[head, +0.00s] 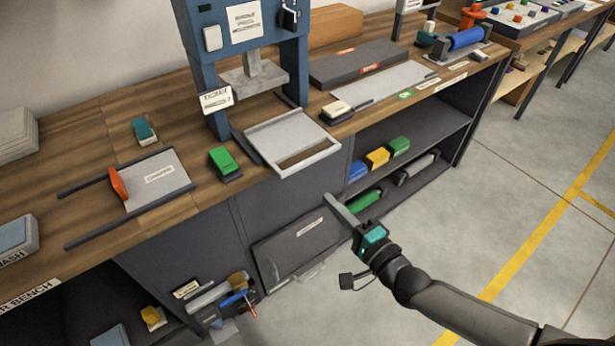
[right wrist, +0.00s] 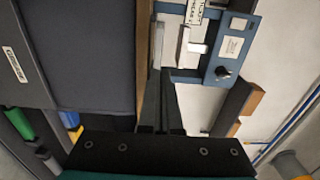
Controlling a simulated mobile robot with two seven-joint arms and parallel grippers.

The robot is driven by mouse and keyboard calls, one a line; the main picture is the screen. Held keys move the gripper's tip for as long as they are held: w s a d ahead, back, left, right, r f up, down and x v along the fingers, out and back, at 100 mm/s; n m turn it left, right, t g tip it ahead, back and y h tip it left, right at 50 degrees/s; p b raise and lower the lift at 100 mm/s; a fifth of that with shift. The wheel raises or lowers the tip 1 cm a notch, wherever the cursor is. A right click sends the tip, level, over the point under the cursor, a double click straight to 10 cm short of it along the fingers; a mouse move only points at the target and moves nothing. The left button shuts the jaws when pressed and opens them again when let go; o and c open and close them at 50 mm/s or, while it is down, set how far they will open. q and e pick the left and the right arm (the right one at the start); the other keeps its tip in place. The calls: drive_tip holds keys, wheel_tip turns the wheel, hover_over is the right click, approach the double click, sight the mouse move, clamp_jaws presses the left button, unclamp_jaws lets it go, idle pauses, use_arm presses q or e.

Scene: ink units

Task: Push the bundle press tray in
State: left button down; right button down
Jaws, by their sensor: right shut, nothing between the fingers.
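The bundle press (head: 248,45) is a blue frame standing on the wooden bench, with a grey plate inside it. Its light grey tray (head: 262,135) sticks out at the front, past the bench edge. The blue press also shows in the right wrist view (right wrist: 224,72), turned on its side. My right gripper (head: 327,198) is shut and empty, in front of the bench, below and to the right of the tray. Its closed fingers (right wrist: 160,75) point toward the bench edge in the right wrist view, and I see no contact with the tray. My left gripper is out of view.
A green block (head: 222,160) sits left of the tray and a pale block (head: 337,110) right of it. A sliding plate with an orange handle (head: 118,184) lies further left. Below are dark cabinet doors (head: 300,245) and open shelves. The floor at right is clear.

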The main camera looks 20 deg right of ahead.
sight(298, 168)
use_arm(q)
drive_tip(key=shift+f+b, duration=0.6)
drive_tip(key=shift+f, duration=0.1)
use_arm(e)
drive_tip(key=x, duration=0.9)
drive_tip(key=shift+w+a+f, duration=0.1)
drive_tip(key=shift+w, duration=0.2)
